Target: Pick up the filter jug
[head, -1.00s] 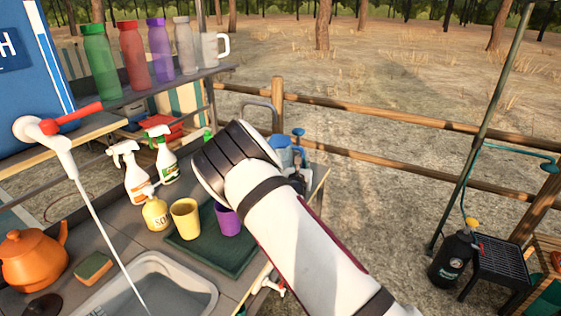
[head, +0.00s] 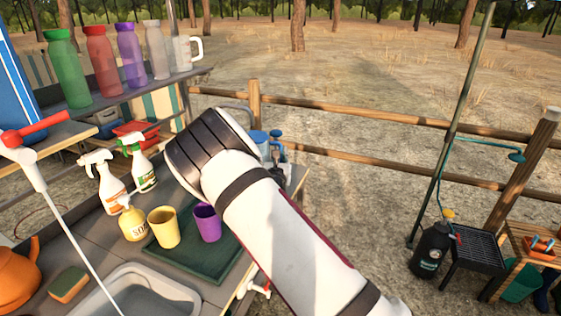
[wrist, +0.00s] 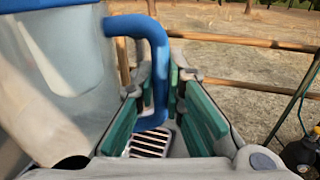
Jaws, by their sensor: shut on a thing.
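The filter jug is a clear jug with a blue lid and blue handle. In the wrist view its clear body (wrist: 60,75) fills the left side, tilted in the picture, and the blue handle comes down between my fingers. My gripper (wrist: 160,100), with teal pads, is shut on this handle. In the head view the jug (head: 260,141) shows only in part behind my arm, near the far right end of the worktop. My gripper is mostly hidden there. The jug's base is hidden, so I cannot tell whether it touches the worktop.
A purple cup (head: 207,223) and a yellow cup (head: 163,228) stand on a green mat (head: 190,262) near my arm. A soap bottle (head: 132,224) and two spray bottles stand to the left. A shelf of bottles is above. A wooden fence (head: 350,123) runs behind.

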